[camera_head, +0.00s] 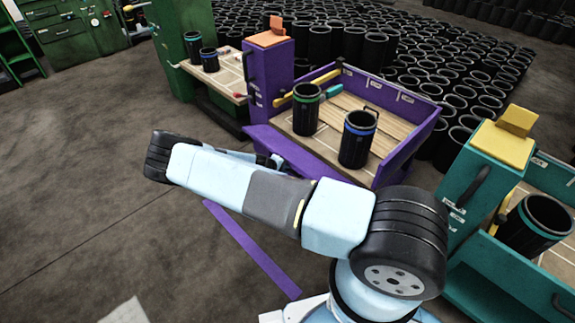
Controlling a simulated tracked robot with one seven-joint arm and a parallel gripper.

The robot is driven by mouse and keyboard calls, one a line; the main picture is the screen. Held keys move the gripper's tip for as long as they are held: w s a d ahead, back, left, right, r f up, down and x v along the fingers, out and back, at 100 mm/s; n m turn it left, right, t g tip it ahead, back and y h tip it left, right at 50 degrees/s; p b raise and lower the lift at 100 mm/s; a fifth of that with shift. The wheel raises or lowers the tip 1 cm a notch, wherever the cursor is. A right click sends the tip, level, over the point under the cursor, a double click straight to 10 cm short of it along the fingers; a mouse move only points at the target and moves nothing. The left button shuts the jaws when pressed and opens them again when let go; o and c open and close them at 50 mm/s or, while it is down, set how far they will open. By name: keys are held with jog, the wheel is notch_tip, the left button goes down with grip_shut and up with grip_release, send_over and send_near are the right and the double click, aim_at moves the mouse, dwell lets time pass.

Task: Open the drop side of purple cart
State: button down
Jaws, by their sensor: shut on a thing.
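The purple cart (405,155) stands at centre right, with a wooden bed holding two black sleeves, one with a green band (306,110) and one with a blue band (358,140). Its drop side (290,152) is the long purple panel along the near edge. It appears tilted outward from the bed, and my arm covers its lower part and right end. My gripper (268,160) is at the panel's near face, mostly hidden behind my arm. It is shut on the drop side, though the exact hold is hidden.
A purple post (268,80) with an orange top stands at the cart's left end. A teal cart (475,190) with a yellow top is close on the right. A purple strip (252,250) lies on the floor. Many black sleeves fill the back. The left floor is clear.

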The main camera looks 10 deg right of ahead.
jog(key=shift+s+a+f, duration=0.15)
jog(key=shift+a+f, duration=0.1)
jog(key=shift+f, duration=0.7)
jog(key=shift+s+a+f, duration=0.15)
jog(key=shift+a+f, duration=0.05)
jog(key=shift+f, duration=0.7)
jog(key=shift+d, duration=0.3)
jog(key=c, duration=1.1)
grip_release()
jog(key=shift+a, duration=0.1)
jog(key=v, duration=1.4)
jog(key=shift+a+r, duration=0.2)
jog(key=shift+r, duration=0.1)
